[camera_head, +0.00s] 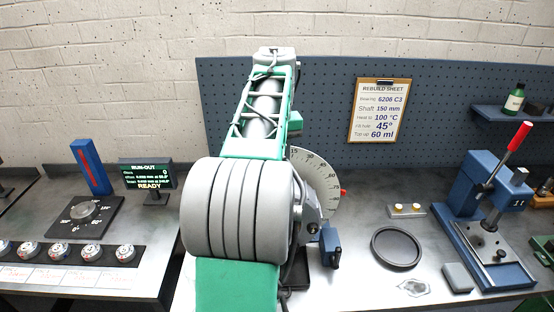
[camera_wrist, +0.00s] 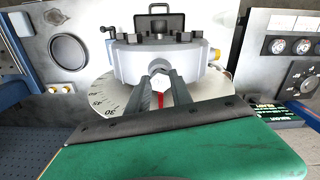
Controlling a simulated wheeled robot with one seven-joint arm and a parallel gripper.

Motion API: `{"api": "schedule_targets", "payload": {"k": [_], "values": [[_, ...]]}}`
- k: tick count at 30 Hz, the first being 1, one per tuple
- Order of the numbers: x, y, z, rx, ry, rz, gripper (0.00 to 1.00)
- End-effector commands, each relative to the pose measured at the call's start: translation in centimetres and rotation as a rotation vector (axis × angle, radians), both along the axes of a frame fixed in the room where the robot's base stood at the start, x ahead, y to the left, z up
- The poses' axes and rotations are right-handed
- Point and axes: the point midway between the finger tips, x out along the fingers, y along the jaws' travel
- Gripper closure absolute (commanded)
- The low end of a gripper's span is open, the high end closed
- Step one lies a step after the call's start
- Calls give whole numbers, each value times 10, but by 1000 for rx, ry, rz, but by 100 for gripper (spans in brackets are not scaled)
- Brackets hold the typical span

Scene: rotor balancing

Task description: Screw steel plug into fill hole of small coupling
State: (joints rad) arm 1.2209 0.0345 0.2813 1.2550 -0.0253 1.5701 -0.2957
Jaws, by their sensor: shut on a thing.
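The small coupling (camera_wrist: 128,66) is a grey round body with dark bolts on top, seen in the wrist view beyond my fingers. My gripper (camera_wrist: 163,73) has its fingertips at the near side wall of the coupling. It is shut on the steel plug, which is mostly hidden between the fingertips. I cannot tell how far the plug sits in the fill hole, which is also hidden. A yellow fitting (camera_wrist: 214,55) sticks out of the coupling's right side. In the head view my arm covers most of the coupling and the gripper.
To the right are a black round tray (camera_head: 397,248), a small holder with brass pieces (camera_head: 407,210) and a blue press (camera_head: 485,215). The run-out display (camera_head: 147,174) reads READY.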

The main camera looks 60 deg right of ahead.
Motion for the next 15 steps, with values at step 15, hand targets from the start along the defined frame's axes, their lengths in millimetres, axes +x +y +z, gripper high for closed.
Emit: {"api": "schedule_targets", "payload": {"k": [15], "values": [[-1,-2,3,-1,0,1409,100]]}}
